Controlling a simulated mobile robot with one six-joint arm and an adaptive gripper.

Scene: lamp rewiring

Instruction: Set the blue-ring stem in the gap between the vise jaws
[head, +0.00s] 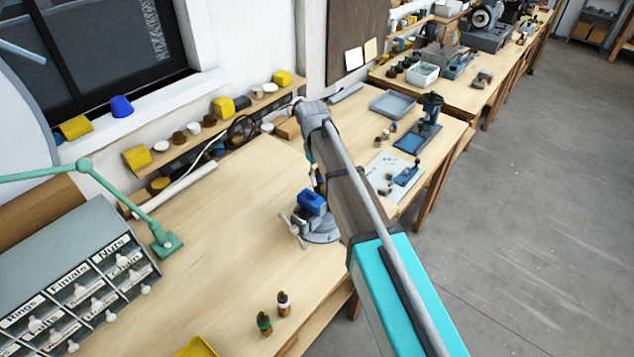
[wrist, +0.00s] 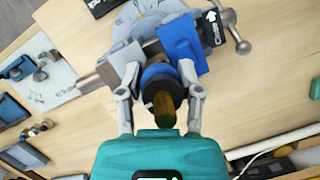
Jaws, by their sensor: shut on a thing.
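The stem (wrist: 165,107) has a brown-gold shaft, a black collar and a blue ring (wrist: 154,71). My gripper (wrist: 160,76) is shut on it, with one finger at each side. In the wrist view the stem overlaps the vise (wrist: 88,84), so I cannot tell whether its far end is in the gap or above it. The vise has a blue jaw part (wrist: 183,46) right of the stem. In the head view the vise (head: 318,230) stands near the bench's right edge. My arm hides most of the gripper and the stem there.
Two small dark bottles (head: 265,322) stand at the bench's front. A green lamp arm (head: 165,240) and a labelled drawer cabinet (head: 75,275) are at the left. A white mat with small parts (head: 383,168) lies beyond the vise. The bench's middle (head: 220,235) is clear.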

